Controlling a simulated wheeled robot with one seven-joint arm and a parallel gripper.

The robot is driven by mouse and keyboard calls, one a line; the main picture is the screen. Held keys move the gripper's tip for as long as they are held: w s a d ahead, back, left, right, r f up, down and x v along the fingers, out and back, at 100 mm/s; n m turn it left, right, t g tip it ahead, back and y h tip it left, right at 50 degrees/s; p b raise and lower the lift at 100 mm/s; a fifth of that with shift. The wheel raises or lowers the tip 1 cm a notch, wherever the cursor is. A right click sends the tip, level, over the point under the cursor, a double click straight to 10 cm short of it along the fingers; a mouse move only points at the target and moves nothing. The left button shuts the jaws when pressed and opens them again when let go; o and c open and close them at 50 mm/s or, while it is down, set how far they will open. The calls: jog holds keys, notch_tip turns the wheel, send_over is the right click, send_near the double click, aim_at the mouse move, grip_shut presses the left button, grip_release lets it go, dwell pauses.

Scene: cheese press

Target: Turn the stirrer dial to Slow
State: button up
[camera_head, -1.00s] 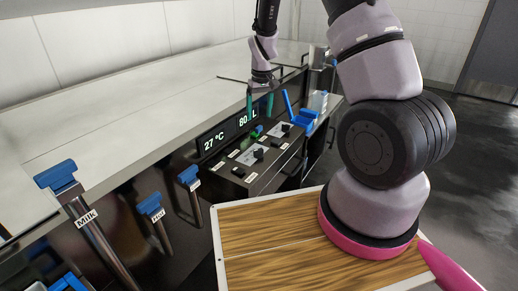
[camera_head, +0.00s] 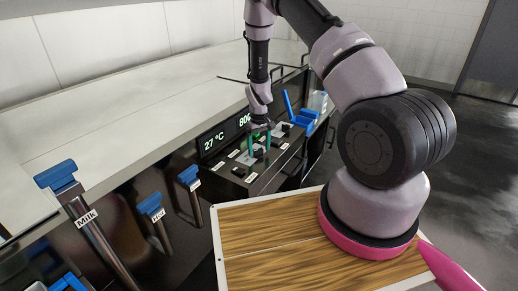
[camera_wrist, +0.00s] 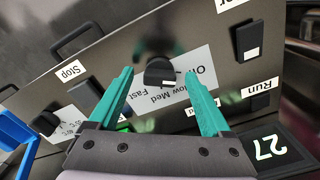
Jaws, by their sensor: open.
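The stirrer dial (camera_wrist: 160,72) is a black knob on a white label in the wrist view. Its label reads Off, "low" with the first letter covered, Med and Fast, upside down. I cannot clearly tell which word the knob points to. My gripper (camera_wrist: 159,74) is open, with one green finger on each side of the dial. In the wrist view gaps show between the fingers and the knob. In the head view my gripper (camera_head: 259,151) is low over the control panel at the dial (camera_head: 259,155), which the fingers partly hide.
A Stop switch (camera_wrist: 86,95), a Run switch (camera_wrist: 260,102) and a further black switch (camera_wrist: 246,41) surround the dial. A second dial (camera_wrist: 46,123) and a blue handle (camera_wrist: 14,130) lie at the left. A display reading 27 °C (camera_head: 213,142) is on the vat's front.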

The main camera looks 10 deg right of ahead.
jog(key=shift+f, duration=0.25)
grip_shut()
jog(key=shift+m, duration=0.4)
jog(key=m, duration=0.3)
jog(key=shift+a, duration=0.1)
jog(key=shift+a+m, duration=0.1)
jog(key=shift+m, duration=1.9)
